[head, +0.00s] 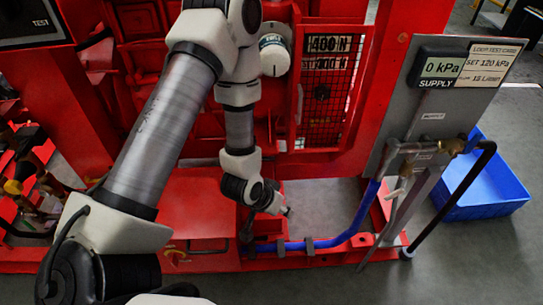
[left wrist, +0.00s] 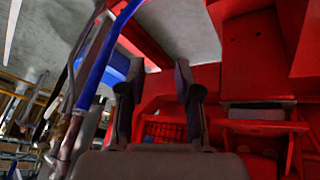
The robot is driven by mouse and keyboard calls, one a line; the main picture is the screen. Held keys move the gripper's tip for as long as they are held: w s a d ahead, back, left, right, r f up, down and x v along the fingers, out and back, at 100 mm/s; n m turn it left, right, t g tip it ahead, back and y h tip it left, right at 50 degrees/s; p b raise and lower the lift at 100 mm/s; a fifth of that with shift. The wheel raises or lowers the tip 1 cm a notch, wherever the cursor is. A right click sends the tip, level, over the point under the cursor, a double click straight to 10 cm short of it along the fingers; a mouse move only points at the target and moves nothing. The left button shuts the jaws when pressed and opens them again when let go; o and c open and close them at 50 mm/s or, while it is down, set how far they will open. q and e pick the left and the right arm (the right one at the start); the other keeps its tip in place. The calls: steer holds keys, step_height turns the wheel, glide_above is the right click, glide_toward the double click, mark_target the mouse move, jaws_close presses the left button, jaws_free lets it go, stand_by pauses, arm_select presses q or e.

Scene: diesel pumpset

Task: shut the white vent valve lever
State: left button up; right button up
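The white vent valve lever (head: 395,194) seems to be the small white handle hanging under the pipe fitting on the grey panel in the head view. It points down and to the left. I cannot make it out surely in the left wrist view. My left gripper (head: 284,211) is low over the red base, left of the lever and well apart from it. In the left wrist view its two fingers (left wrist: 160,105) stand apart with nothing between them. My right gripper is not in view.
A blue hose (head: 345,236) runs along the base and up to the fittings; it also crosses the left wrist view (left wrist: 104,52). A grey panel (head: 432,120) carries a 0 kPa display (head: 441,68). A black hose (head: 450,204) hangs right of it, before a blue bin (head: 490,195).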

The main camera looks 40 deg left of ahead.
arm_select(q)
steer(key=shift+g+y, duration=0.3)
steer(key=shift+g, duration=0.4)
steer(key=s+r+p, duration=0.1)
steer(key=s, duration=0.1)
steer(key=s+r+p, duration=0.1)
steer(key=p, duration=0.1)
steer(key=shift+s+r+p, duration=0.3)
steer(key=shift+s+r, duration=0.05)
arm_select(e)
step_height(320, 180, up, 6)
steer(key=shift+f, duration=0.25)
arm_select(q)
jaws_close()
